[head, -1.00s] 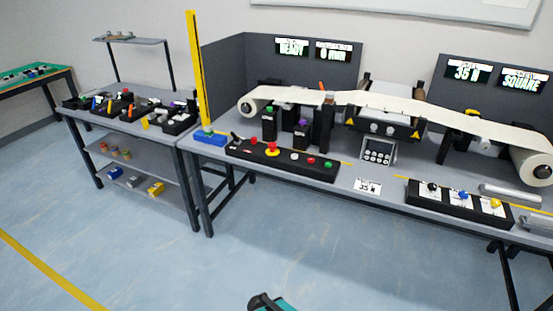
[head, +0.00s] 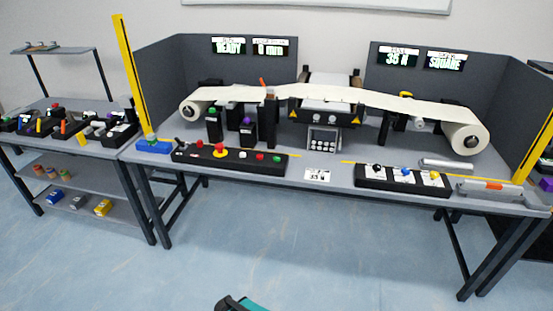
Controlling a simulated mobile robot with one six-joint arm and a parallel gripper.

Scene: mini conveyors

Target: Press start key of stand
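The stand is a grey bench with a long white strip running over rollers (head: 400,103). A black control panel (head: 188,157) lies along its front edge at the left. The panel carries a lever at its left end, a red button, a red mushroom button on yellow (head: 220,151), a white button, a red button (head: 260,156) and a green button (head: 277,158) at the right end. Key labels are too small to read. Only a dark and teal part, probably of my arm, shows at the bottom edge; my gripper's fingers are not in view.
A second black panel (head: 400,188) with black, blue and yellow knobs lies on the right of the bench. A keypad (head: 323,140) stands mid-bench. A display reads READY (head: 229,46). Yellow posts flank the bench. A shelf table (head: 108,150) stands left. The floor in front is clear.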

